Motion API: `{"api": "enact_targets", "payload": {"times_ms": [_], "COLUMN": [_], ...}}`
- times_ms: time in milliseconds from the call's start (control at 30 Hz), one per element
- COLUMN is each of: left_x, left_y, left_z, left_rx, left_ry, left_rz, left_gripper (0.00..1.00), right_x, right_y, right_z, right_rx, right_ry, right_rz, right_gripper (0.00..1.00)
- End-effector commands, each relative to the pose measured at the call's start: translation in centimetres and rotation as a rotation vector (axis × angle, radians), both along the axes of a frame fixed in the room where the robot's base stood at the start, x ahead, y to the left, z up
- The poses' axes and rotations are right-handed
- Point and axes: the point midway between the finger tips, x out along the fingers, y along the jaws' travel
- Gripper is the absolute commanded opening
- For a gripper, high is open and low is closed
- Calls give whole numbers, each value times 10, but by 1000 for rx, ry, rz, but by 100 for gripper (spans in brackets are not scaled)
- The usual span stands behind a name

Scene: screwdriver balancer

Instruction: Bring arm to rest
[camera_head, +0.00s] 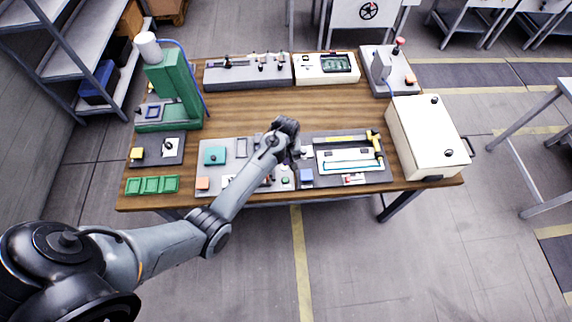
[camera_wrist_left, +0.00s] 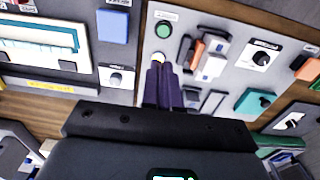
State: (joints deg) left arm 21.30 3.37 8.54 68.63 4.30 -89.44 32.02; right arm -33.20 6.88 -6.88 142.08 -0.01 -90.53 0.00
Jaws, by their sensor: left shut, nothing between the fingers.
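My left gripper (camera_head: 293,160) comes in from the lower left in the head view and hangs over the front middle of the wooden table. In the left wrist view its dark fingers (camera_wrist_left: 161,84) are together with nothing between them. Below them is a grey panel (camera_wrist_left: 208,22) with a green button (camera_wrist_left: 163,30), a black knob (camera_wrist_left: 261,58) and a teal square (camera_wrist_left: 255,101). The fingertips overlap a small pale round part in that view; I cannot tell whether they touch it. My right gripper shows in neither view.
A second panel (camera_head: 347,181) with a blue block (camera_head: 306,176) and a yellow-black tool (camera_head: 374,143) lies to the right. A green press (camera_head: 175,88) stands at the left, a cream box (camera_head: 425,130) at the right. Bare wood (camera_head: 250,112) lies behind the panels.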

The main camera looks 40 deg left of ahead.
Motion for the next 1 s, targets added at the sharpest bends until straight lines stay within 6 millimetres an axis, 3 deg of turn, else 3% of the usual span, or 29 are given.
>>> {"api": "enact_targets", "payload": {"times_ms": [233, 733, 867, 967, 1000], "left_x": [0, -5, -30, -70, -91], "left_y": [0, 0, 1, 1, 1], "left_z": [10, 7, -11, -35, -45], "left_rx": [1, 0, 2, 7, 11], "left_ry": [1, 10, 57, 128, 160], "left_rz": [0, 0, 1, -5, -9], "left_gripper": [0, 0, 0, 0, 0], "right_x": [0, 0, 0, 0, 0], "right_y": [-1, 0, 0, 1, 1], "right_z": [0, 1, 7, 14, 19], "right_rx": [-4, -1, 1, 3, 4], "right_ry": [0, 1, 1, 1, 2], "right_rz": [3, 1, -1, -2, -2], "right_gripper": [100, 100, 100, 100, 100]}}
